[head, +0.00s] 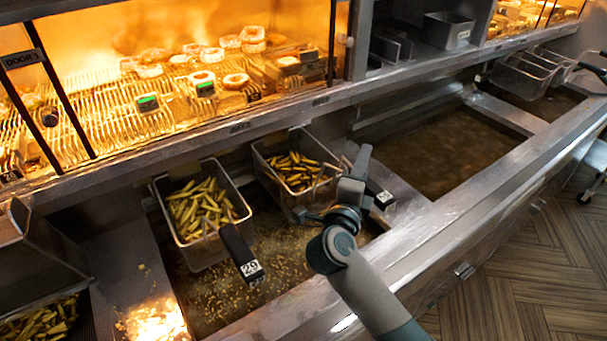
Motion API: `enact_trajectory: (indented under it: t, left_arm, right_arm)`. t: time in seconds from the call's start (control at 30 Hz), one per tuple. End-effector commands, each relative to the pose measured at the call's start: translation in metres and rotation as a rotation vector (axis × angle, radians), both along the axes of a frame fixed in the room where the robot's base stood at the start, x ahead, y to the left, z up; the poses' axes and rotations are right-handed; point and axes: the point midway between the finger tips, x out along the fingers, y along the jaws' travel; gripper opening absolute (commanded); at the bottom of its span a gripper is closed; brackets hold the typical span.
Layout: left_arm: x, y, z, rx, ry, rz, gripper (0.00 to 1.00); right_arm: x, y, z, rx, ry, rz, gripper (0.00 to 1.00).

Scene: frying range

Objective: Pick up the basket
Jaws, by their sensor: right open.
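Two wire baskets of fries hang over the oil vat. The left basket (160,196) has a black handle (237,250) with a "29" tag, pointing toward the front. The right basket (262,172) hangs beside it; its handle (381,196) bears a pale number tag and is partly hidden by my right gripper. My right gripper (350,188) is open at the right basket's handle, over the vat's right side. I cannot tell whether it touches the handle. My left gripper is out of view.
A heated cabinet (240,127) with food runs along the back. A second oil vat (440,150) lies to the right, with more baskets (525,72) at its far end. A metal front ledge (470,215) borders the vats. A bin of fries (40,318) stands lower left.

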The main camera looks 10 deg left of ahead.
Motion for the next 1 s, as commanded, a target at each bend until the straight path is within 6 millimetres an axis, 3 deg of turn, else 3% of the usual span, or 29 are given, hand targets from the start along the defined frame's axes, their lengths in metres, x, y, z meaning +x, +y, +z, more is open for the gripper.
enact_trajectory:
  t: [0.17, 0.33, 1.0]
  left_arm:
    - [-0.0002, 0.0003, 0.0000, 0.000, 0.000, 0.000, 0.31]
    - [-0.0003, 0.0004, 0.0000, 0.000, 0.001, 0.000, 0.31]
    - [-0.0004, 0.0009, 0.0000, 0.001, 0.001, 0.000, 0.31]
  right_arm:
    - [-0.0002, 0.0000, 0.0000, 0.000, 0.000, 0.000, 0.41]
    - [-0.0002, 0.0000, -0.0001, 0.000, 0.000, 0.000, 0.00]
    - [-0.0004, 0.0003, -0.0007, 0.000, 0.002, 0.000, 0.00]
